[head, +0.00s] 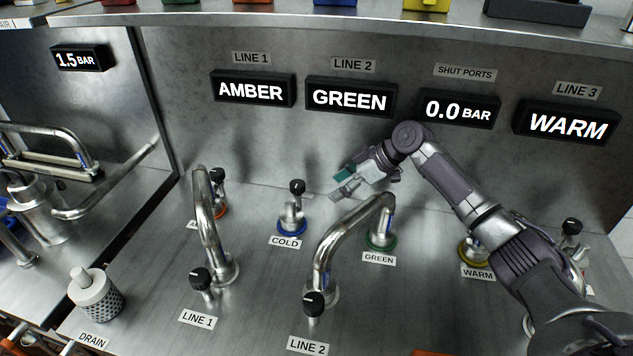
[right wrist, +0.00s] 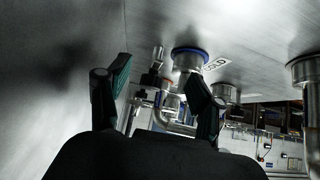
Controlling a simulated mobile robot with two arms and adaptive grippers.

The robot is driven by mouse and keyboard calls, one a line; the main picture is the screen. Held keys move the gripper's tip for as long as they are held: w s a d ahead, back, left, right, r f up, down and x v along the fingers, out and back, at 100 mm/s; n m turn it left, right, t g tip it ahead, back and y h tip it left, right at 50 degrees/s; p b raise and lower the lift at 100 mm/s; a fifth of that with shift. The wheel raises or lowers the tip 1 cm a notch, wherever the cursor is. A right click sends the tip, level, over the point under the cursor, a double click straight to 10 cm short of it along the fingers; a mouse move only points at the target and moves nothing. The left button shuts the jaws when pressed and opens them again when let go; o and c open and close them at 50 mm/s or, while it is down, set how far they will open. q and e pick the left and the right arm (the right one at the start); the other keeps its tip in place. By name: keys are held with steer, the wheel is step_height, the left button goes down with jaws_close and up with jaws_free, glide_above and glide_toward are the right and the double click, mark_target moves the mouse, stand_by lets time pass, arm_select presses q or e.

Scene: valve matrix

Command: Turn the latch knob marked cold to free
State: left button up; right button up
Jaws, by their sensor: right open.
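The cold latch knob (head: 296,187) is black with a pale pointer mark and tops a short metal stem with a blue ring, behind the COLD label (head: 285,242) in the head view. My right gripper (head: 343,184) is open and empty, just right of the knob and apart from it, its fingers pointing left. In the right wrist view, the open fingers (right wrist: 160,82) frame the scene. The blue-ringed cold base (right wrist: 190,54) shows beyond them; a finger seems to cover its knob. My left gripper is not in view.
A curved LINE 2 pipe (head: 345,235) stands below my right gripper, and a LINE 1 pipe (head: 205,215) stands left of the cold knob. The green-ringed valve (head: 381,241) is close to the LINE 2 pipe. The back panel carries displays, including AMBER (head: 252,90) and WARM (head: 567,124).

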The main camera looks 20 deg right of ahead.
steer(key=shift+s+d, duration=0.45)
steer(key=shift+d, duration=0.25)
steer(key=shift+s+d, duration=0.45)
steer(key=shift+d, duration=0.2)
steer(key=shift+w+a, duration=0.1)
steer(key=shift+a, duration=0.05)
